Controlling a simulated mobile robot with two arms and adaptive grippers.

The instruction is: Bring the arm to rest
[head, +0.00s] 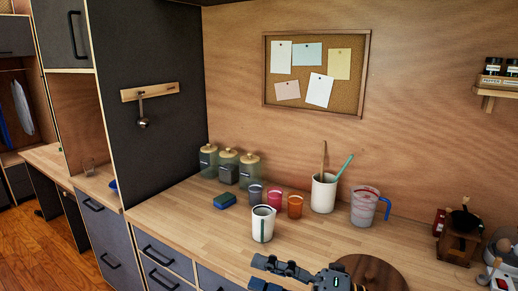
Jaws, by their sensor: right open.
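My right gripper (257,272) shows at the bottom middle of the head view, black and cut off by the lower edge. Its fingers point left and are open, with nothing visible between them. It is in front of the wooden counter (205,238), and I cannot tell its exact height above it. A white cup (263,228) with a dark stripe stands upright just beyond the fingers, apart from them in the picture. A round dark wooden board (372,272) lies to the right of the gripper, partly hidden by it. My left gripper is not in view.
Behind stand coloured cups (275,200), a blue-green sponge (224,201), lidded jars (228,168), a utensil crock (324,193) and a clear jug (364,206). A coffee grinder (459,243) stands at right. The counter's left front part is clear.

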